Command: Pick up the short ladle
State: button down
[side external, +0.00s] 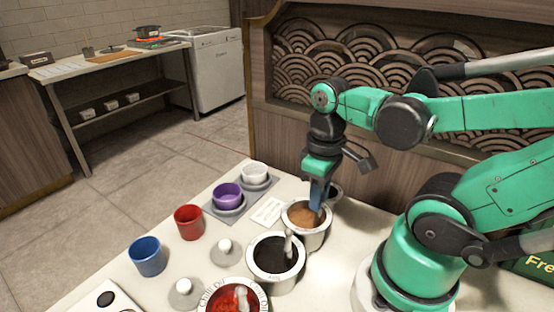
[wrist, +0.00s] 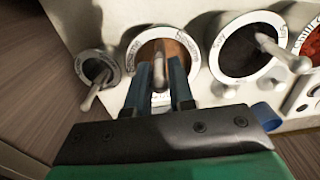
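Several ladles stand in the sauce wells, and I cannot tell for sure which is the short one. In the wrist view a pale ladle handle (wrist: 159,50) rises from the well of brown sauce (wrist: 182,52), between the two blue fingers of my gripper (wrist: 160,68). The fingers look apart, one on each side of the handle. In the side view my gripper (side external: 318,200) points down into the brown sauce well (side external: 299,215) and hides its ladle. Another ladle (wrist: 96,90) leans out of a small well at the left of the wrist view.
A dark sauce well (side external: 262,268) with a ladle (side external: 288,245) and a red chili well (side external: 222,300) stand close by. Grey-knobbed lids (side external: 225,252), a blue cup (side external: 147,257), a red cup (side external: 188,222) and a purple bowl (side external: 228,194) are on the counter. A patterned partition stands behind.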

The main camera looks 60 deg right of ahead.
jog(key=shift+r, duration=0.15)
notch_tip(320, 180, up, 20)
dwell(0.8)
dwell(0.4)
notch_tip(320, 180, down, 20)
jog(key=shift+r, duration=0.1)
dwell(0.8)
dwell(0.8)
jog(key=shift+r, duration=3.85)
